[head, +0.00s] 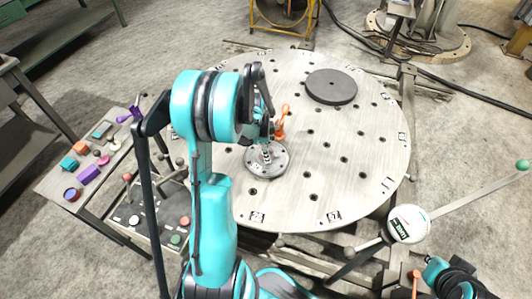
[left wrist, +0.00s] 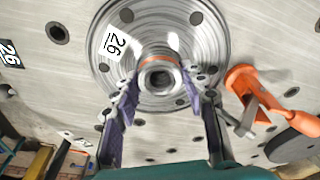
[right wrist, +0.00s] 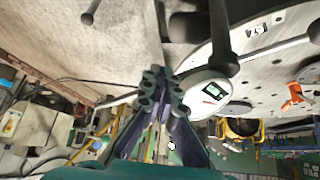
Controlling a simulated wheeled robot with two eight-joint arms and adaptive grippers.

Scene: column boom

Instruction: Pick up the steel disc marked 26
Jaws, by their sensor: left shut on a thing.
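The steel disc marked 26 (head: 276,169) is a flanged disc with a raised central hub, flat on the large round table. It fills the upper middle of the left wrist view (left wrist: 160,25), its white 26 label facing up. My left gripper (left wrist: 159,78) has its fingers on opposite sides of the hub, shut on it; in the head view my arm partly hides this. My right gripper (right wrist: 165,88) shows in the right wrist view with fingertips together and nothing between them, away from the disc.
The round table (head: 350,185) has many holes and numbered labels around its rim. An orange clamp (head: 282,122) stands close beside the disc. A dark round plate (head: 331,86) lies farther back. A white dial gauge (head: 408,224) is at the front right. A side bench (head: 60,190) with small parts stands left.

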